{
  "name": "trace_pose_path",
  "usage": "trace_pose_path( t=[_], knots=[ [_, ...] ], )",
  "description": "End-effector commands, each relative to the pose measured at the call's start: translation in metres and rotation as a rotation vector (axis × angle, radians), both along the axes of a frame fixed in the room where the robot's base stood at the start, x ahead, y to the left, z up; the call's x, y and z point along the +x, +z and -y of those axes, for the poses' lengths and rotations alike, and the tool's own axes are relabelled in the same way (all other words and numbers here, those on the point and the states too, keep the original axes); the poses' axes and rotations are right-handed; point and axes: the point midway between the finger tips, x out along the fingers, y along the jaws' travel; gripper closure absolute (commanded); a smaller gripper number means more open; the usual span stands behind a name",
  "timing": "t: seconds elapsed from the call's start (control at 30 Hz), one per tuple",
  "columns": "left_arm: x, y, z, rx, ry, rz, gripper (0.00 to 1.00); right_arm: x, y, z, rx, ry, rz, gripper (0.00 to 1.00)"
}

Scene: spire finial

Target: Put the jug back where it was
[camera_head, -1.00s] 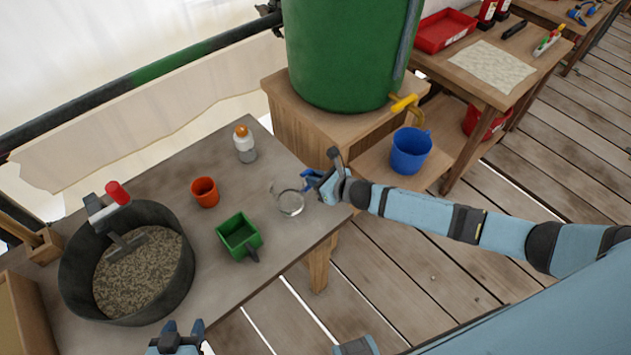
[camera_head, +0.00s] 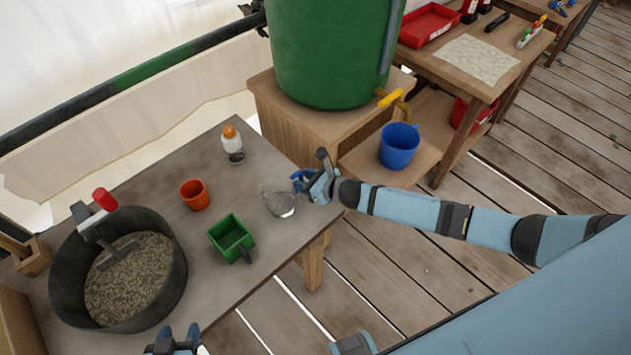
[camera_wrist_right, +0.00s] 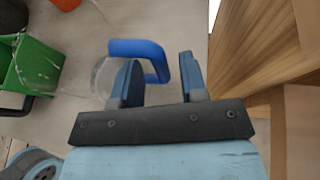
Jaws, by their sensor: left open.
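The clear jug (camera_head: 280,204) stands on the grey worktable near its right edge, and its see-through wall is hard to make out. In the right wrist view its blue handle (camera_wrist_right: 155,62) reaches in between the fingers of my right gripper (camera_wrist_right: 163,80). One finger lies inside the handle loop and the other outside, with a narrow gap beside the handle. In the head view my right gripper (camera_head: 309,185) is at the jug's right side. My left gripper (camera_head: 172,340) is open and empty at the table's front edge.
A green barrel (camera_head: 330,50) with a yellow tap stands behind; a blue bucket (camera_head: 399,147) sits below the tap.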

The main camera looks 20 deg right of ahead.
Motion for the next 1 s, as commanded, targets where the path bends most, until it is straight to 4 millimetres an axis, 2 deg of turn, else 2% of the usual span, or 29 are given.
trace_pose_path(
  t=[0.5, 0.73, 0.87, 0.97, 1.0],
  knots=[
    [0.0, -0.004, 0.0, 0.0, 0.0, 0.001, 0.47, -0.078, 0.037, 0.048, -0.001, 0.0, 0.0, 0.61],
    [0.0, -0.006, 0.0, 0.0, 0.0, -0.001, 0.47, -0.095, 0.045, 0.055, 0.023, -0.012, -0.012, 0.61],
    [0.0, -0.006, 0.0, -0.001, 0.001, -0.001, 0.47, -0.111, 0.042, 0.036, 0.232, -0.114, -0.133, 0.61],
    [0.0, -0.006, 0.0, -0.001, 0.001, -0.001, 0.47, -0.132, 0.038, 0.012, 0.553, -0.284, -0.32, 0.61],
    [0.0, -0.006, 0.0, -0.001, 0.001, -0.001, 0.47, -0.142, 0.037, 0.002, 0.711, -0.369, -0.41, 0.61]
  ],
)
